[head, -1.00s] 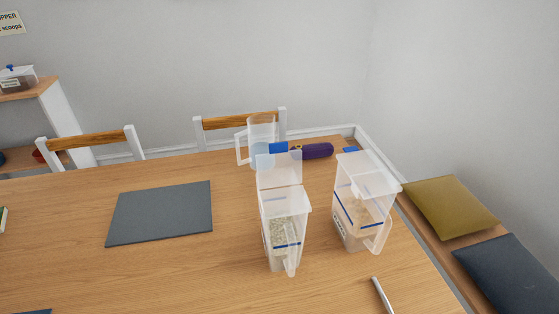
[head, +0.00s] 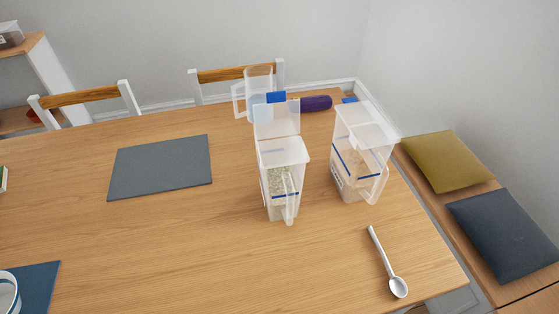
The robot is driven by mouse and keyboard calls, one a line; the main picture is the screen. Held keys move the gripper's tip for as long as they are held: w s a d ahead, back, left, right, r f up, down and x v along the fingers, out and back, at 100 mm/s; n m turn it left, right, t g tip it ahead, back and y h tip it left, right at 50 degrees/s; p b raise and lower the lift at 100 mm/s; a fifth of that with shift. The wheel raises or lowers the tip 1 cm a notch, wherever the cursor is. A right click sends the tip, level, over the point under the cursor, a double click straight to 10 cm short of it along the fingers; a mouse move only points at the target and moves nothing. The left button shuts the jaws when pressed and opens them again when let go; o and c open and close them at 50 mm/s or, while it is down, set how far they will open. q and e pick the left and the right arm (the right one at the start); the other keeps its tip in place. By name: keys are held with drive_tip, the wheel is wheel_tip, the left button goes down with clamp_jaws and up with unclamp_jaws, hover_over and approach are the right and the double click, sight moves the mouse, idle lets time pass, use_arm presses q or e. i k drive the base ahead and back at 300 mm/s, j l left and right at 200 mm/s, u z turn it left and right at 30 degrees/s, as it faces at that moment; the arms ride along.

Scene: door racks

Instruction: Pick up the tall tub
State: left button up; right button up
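Two clear plastic tubs with handles stand upright on the wooden table (head: 150,240) in the head view. I cannot tell for sure which one is the tall tub. Neither of my grippers is in view.
Behind the left tub are a clear jug-like container (head: 257,90) and a purple object (head: 316,103). A white spoon (head: 386,262) lies at front right. A grey mat (head: 160,167) and a blue mat (head: 38,288) lie left. Cushions (head: 445,161) rest on the right bench.

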sight(282, 155)
drive_tip(key=k+u, duration=0.25)
drive_tip(key=k+j+u, duration=0.25)
drive_tip(key=k, duration=0.15)
drive_tip(key=i+j+u, duration=0.1)
drive_tip(key=u, duration=0.35)
drive_tip(key=i+u, duration=0.25)
drive_tip(key=u, duration=0.2)
drive_tip(key=i+u, duration=0.15)
drive_tip(key=u, duration=0.35)
drive_tip(key=l, duration=0.1)
